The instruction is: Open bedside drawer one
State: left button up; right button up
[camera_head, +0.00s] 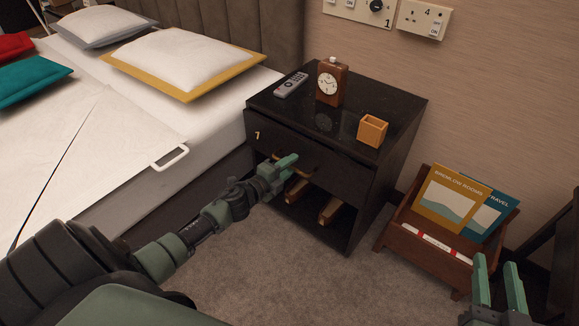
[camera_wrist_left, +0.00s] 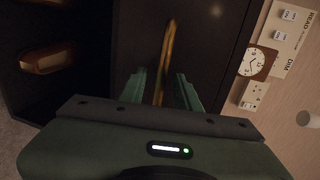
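The black bedside cabinet (camera_head: 392,112) stands beside the bed. Its top drawer (camera_head: 272,134), marked 1, looks shut. A brass bar handle (camera_head: 306,168) is on the drawer front and also shows in the left wrist view (camera_wrist_left: 170,45). My left gripper (camera_head: 288,162) is at the handle. In the left wrist view its fingers (camera_wrist_left: 167,92) are apart, one on each side of the handle, with gaps showing. Part of the handle is hidden by the gripper in the head view. My right gripper (camera_head: 499,283) is open and empty at the lower right.
On the cabinet are a remote (camera_head: 291,85), a clock (camera_head: 331,81) and a small orange box (camera_head: 372,131). Brown items (camera_head: 329,211) lie in the open shelf below. A wooden magazine rack (camera_head: 420,252) stands right of the cabinet. Carpet in front (camera_head: 250,255) is clear.

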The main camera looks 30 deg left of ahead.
pick_arm(q)
grip_shut()
dwell(1.4)
